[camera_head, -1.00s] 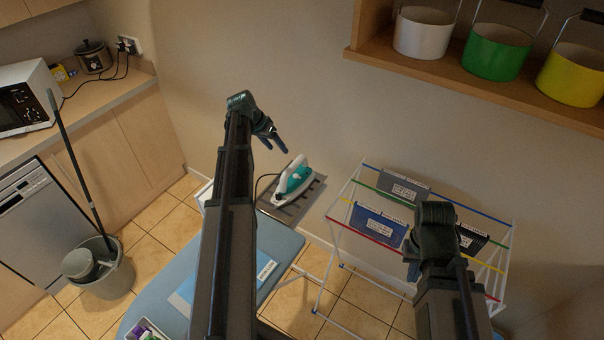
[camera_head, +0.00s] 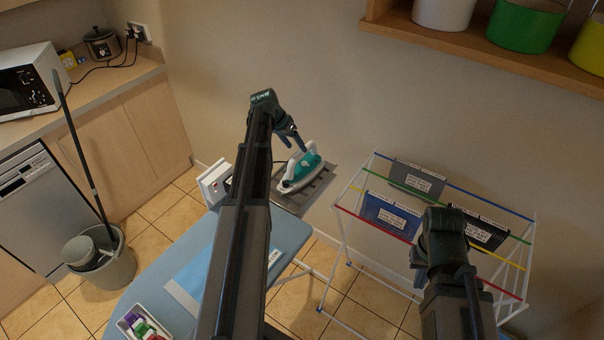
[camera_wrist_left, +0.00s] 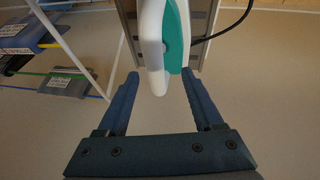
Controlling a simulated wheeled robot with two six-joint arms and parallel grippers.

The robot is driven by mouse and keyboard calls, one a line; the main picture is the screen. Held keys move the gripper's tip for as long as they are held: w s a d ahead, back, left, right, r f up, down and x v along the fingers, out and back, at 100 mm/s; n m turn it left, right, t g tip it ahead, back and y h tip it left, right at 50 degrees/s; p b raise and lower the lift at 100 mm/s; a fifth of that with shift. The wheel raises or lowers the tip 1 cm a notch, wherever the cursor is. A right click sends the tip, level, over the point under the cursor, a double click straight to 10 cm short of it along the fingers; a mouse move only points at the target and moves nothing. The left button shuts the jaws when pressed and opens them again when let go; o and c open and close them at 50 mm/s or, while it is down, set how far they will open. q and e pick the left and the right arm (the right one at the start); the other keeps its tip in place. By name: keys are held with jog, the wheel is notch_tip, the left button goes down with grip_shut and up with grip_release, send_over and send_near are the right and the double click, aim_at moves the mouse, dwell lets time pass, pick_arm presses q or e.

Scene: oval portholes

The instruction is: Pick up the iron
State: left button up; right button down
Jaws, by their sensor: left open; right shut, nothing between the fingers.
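The iron (camera_head: 301,168), white and teal with a dark cord, rests on the grey metal rest at the far end of the blue ironing board (camera_head: 265,235). My left gripper (camera_head: 293,139) is open and empty, above and close to the iron in the head view. In the left wrist view, the end of the iron's white handle (camera_wrist_left: 152,60) reaches between the tips of the two open fingers (camera_wrist_left: 160,78), with no contact visible. My right arm's wrist shows in front of the drying rack in the head view. Its fingers are hidden.
A drying rack (camera_head: 339,222) with several hung cloths stands right of the board. A tray of small coloured items (camera_head: 142,325) is on the board's near end. A shelf (camera_head: 470,45) with pots hangs at upper right. A bucket with a mop (camera_head: 112,270) stands at left.

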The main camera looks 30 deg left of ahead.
aim_at(300, 151)
pick_arm(q)
jog(key=b+x, duration=0.4)
jog(key=x, duration=0.1)
jog(key=shift+d+f+b, duration=0.1)
jog(key=shift+d+b, duration=0.3)
jog(key=shift+s, duration=0.1)
grip_shut()
dwell(1.1)
